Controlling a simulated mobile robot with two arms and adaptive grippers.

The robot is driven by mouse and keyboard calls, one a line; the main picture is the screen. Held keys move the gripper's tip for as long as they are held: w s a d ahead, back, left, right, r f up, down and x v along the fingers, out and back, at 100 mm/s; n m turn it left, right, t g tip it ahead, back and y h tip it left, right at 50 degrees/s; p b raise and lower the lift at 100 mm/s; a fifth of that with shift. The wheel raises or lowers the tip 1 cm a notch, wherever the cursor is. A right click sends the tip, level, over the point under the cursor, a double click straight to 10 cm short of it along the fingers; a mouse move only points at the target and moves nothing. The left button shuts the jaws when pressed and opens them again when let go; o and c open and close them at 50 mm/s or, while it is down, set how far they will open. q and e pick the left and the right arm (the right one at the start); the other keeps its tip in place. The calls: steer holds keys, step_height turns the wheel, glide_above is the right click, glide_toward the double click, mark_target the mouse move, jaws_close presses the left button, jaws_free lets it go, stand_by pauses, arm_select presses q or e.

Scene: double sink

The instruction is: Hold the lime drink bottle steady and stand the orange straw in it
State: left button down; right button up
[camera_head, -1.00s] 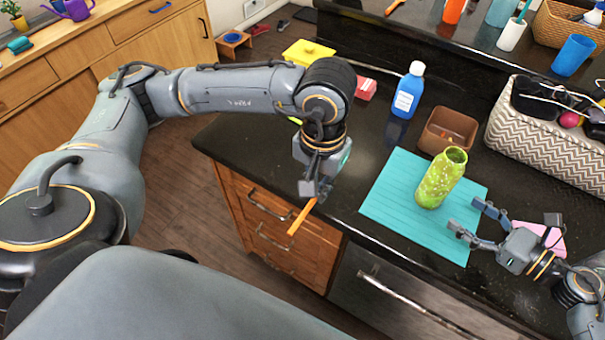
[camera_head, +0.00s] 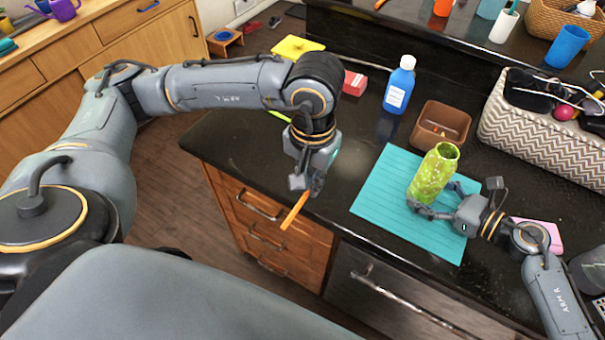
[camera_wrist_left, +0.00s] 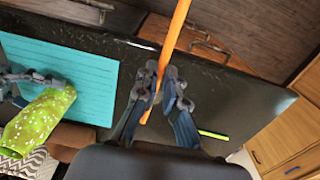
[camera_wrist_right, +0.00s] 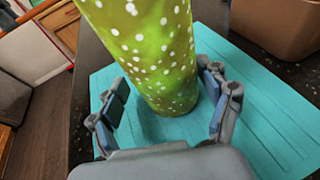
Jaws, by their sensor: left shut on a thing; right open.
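The lime bottle (camera_head: 434,174), green with white dots and an open top, stands upright on the teal mat (camera_head: 373,205). My right gripper (camera_head: 434,198) is open, with its fingers on either side of the bottle's lower part. The right wrist view shows the bottle (camera_wrist_right: 150,50) between the two spread fingers (camera_wrist_right: 162,105), with a gap at the left finger. My left gripper (camera_head: 306,188) is shut on the orange straw (camera_head: 293,212) near the counter's front edge, left of the mat. The straw slants down past the edge; it also shows in the left wrist view (camera_wrist_left: 175,35).
A blue bottle (camera_head: 399,86) and a brown square bin (camera_head: 441,127) stand behind the mat. A patterned basket (camera_head: 535,120) is at the right. A pink item (camera_head: 540,233) lies right of my right gripper. The counter between straw and mat is clear.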

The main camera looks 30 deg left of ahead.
steer(key=shift+w+f, duration=0.15)
steer(key=shift+w, duration=0.25)
steer(key=shift+c, duration=0.2)
steer(key=shift+s, duration=0.1)
steer(key=c, duration=0.8)
